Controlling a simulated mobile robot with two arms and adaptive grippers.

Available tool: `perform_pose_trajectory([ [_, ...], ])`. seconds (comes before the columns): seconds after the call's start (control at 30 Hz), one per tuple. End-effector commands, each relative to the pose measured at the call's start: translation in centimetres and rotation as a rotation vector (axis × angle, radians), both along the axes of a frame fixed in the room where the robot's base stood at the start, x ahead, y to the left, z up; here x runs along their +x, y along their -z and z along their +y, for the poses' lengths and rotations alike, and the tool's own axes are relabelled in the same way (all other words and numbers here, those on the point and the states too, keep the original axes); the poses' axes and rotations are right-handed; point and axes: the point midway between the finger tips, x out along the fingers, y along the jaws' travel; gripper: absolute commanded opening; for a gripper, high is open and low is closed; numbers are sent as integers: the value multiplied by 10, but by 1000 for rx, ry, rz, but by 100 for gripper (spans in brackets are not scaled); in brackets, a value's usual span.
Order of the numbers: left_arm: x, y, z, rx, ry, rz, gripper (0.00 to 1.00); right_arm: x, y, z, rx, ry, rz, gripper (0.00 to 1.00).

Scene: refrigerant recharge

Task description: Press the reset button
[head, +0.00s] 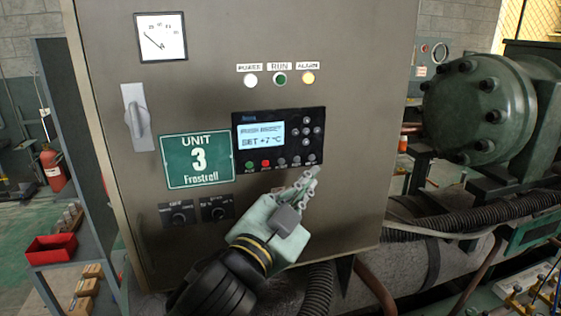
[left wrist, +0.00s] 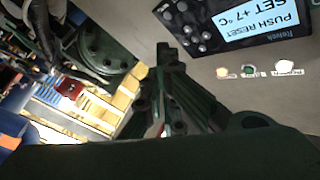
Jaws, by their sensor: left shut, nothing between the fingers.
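The dark controller (head: 278,138) sits on the front of the grey-brown cabinet. Its lit display (head: 262,136) reads "PUSH RESET" and "SET +7 °C". Below it is a row of small buttons, among them a green one (head: 249,165), a red one (head: 265,163) and several grey ones. Their labels are too small to read, so I cannot tell which is reset. My left gripper (head: 311,173) is shut and empty, its tips just below the controller's lower right corner. The left wrist view shows the gripper (left wrist: 166,50) beside the controller (left wrist: 215,25); contact cannot be told.
White, green and amber lamps (head: 280,79) sit above the controller. A rotary handle (head: 137,117), the "UNIT 3" sign (head: 198,159) and two knobs (head: 197,213) are to its left. A large green compressor (head: 480,110) stands right, with a black hose (head: 480,222) below.

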Motion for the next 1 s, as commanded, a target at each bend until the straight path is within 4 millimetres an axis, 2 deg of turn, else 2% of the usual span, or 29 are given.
perform_pose_trajectory([
  [0.1, -2, -6, -3, 4, 8, -18, 0, 0, 0, 0, 0, 0, -1, 40],
  [0.53, 3, -6, -1, 5, 6, -18, 0, 1, 1, 0, 0, 1, -1, 40],
  [1.0, 60, -6, 19, 5, 4, -16, 0, 1, 11, 3, 4, 3, -1, 40],
])
